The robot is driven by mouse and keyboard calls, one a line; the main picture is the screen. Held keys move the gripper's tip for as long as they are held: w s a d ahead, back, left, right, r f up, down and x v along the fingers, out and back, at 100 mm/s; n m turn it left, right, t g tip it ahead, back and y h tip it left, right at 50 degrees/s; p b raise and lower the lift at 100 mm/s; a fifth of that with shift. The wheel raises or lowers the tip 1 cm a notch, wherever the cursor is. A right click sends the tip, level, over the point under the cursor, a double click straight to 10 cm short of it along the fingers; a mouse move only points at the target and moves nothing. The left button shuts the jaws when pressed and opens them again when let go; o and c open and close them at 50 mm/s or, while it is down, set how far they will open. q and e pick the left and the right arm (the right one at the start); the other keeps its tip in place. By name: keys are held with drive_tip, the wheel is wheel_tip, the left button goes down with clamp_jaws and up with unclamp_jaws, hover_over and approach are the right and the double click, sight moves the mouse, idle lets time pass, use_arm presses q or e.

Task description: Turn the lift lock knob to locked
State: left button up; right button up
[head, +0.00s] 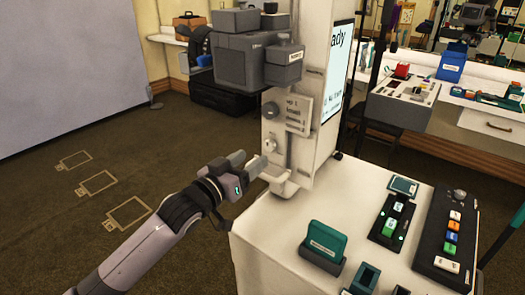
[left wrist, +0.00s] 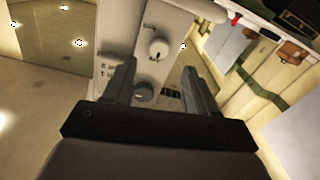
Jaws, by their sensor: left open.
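The white column (head: 311,120) carries two round knobs on its side face: a grey knob (head: 271,109) and, below it, a pale knob (head: 270,145). Their labels are too small to read, so I cannot tell which is the lift lock. My left gripper (head: 247,162) is open and empty, just left of and below the pale knob, apart from it. In the left wrist view, the open fingers (left wrist: 158,82) point at the panel. A pale knob (left wrist: 159,48) with a dark mark shows beyond them, and a grey knob (left wrist: 143,92) shows between them, partly hidden. My right gripper is out of view.
A grey camera-like box (head: 245,62) juts from the column above the knobs. A white worktop (head: 275,245) at lower right holds a teal holder (head: 323,245) and a black button panel (head: 447,235). Carpet (head: 60,215) with taped outlines lies open at left.

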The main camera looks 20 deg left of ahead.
sight(268, 147)
use_arm(q)
drive_tip(key=shift+x, duration=2.95)
clamp_jaws()
